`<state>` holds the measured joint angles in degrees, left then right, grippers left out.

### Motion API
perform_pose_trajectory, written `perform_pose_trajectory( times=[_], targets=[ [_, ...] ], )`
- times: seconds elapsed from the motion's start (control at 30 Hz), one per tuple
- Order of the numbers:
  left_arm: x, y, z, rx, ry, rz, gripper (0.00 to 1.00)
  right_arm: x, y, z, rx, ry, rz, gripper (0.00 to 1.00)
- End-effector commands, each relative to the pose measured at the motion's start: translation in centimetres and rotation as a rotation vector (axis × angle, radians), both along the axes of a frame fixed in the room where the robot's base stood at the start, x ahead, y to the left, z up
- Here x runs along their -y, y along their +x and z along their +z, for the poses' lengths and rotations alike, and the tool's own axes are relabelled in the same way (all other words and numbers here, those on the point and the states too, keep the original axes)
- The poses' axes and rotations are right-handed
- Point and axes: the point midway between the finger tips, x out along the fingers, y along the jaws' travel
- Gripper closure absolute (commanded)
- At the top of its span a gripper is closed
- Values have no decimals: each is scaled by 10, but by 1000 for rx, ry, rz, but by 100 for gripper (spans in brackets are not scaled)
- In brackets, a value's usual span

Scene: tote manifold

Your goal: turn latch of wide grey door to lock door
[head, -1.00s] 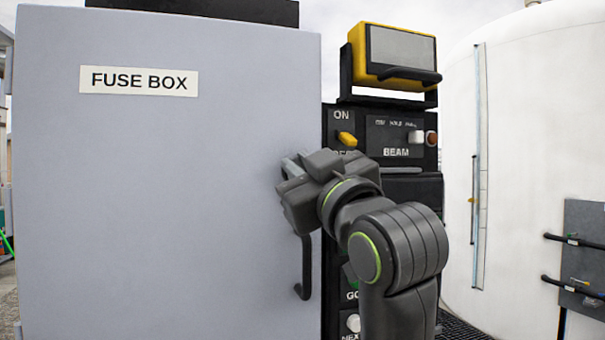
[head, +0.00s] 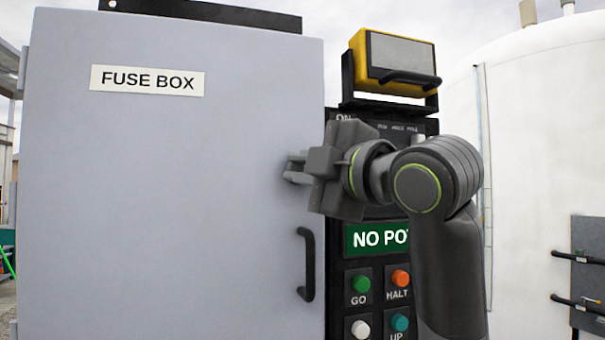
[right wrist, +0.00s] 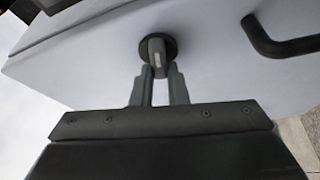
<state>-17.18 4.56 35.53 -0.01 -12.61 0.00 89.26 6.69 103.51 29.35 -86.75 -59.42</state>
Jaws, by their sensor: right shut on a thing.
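The wide grey door (head: 180,200) carries a FUSE BOX label (head: 147,80) and fills the left of the head view. It looks closed, though its edge seam is not clear. Its latch (right wrist: 157,50) is a small grey lever on a dark round base in the right wrist view. My right gripper (right wrist: 160,78) is shut on the latch, one finger on each side. In the head view the right gripper (head: 298,170) is at the door's right edge, above the black handle, and hides most of the latch. My left gripper is not in view.
The black door handle (head: 309,264) is below the gripper and also shows in the right wrist view (right wrist: 280,40). Right of the door stands a black control panel with several buttons and a green display (head: 375,238). A yellow box (head: 395,55) is above it. A white tank (head: 540,150) stands farther right.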

Motion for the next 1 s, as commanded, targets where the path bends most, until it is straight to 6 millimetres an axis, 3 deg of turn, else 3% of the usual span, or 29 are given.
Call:
perform_pose_trajectory(
  times=[0.4,1.0],
  targets=[
    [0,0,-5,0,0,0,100,-1,0,-2,67,-209,1,100],
    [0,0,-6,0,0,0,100,-1,0,-3,79,-250,1,100]
  ],
)
